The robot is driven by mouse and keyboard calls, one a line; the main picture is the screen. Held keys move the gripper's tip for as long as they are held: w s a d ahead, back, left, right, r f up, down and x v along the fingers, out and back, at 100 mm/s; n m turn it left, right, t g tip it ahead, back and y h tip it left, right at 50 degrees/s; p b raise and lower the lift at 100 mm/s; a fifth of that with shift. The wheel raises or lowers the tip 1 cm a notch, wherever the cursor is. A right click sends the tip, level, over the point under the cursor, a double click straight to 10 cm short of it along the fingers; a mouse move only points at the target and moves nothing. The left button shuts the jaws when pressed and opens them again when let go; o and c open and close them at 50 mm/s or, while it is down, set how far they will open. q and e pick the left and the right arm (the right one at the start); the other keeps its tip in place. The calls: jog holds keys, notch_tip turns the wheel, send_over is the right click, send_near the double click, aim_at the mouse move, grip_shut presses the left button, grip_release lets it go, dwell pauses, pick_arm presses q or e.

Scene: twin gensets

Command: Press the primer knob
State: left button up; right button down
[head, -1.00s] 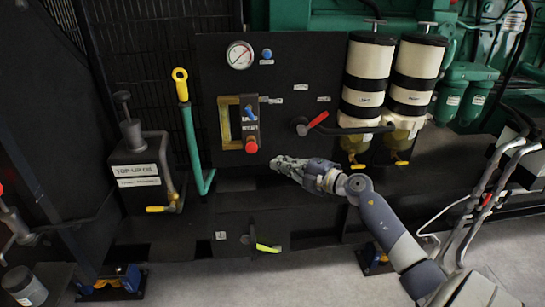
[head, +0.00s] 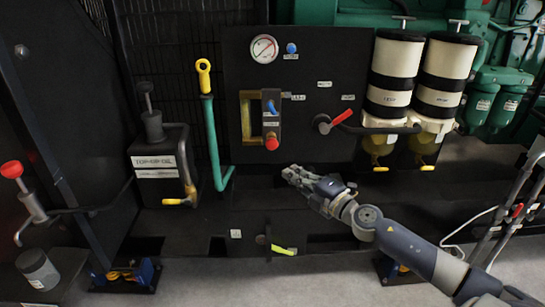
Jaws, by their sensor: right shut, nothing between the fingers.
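My right gripper (head: 290,175) is shut and empty, in front of the lower part of the black panel (head: 335,60). A red knob (head: 271,143) sits below a blue lever (head: 271,108) in the yellow-framed unit, a little above and left of the fingertips. The gripper appears apart from both knobs. The labels are too small to read, so I cannot tell which is the primer knob. My left gripper is out of view.
A pressure gauge (head: 264,49) is at the panel's top. A red-handled lever (head: 342,117) and two filter canisters (head: 398,70) stand to the right. A yellow-green lever (head: 284,250) is below.

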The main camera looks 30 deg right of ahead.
aim_at(272, 142)
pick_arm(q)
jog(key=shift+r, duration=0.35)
pick_arm(e)
jog(key=shift+s+f, duration=0.1)
jog(key=shift+f, duration=0.05)
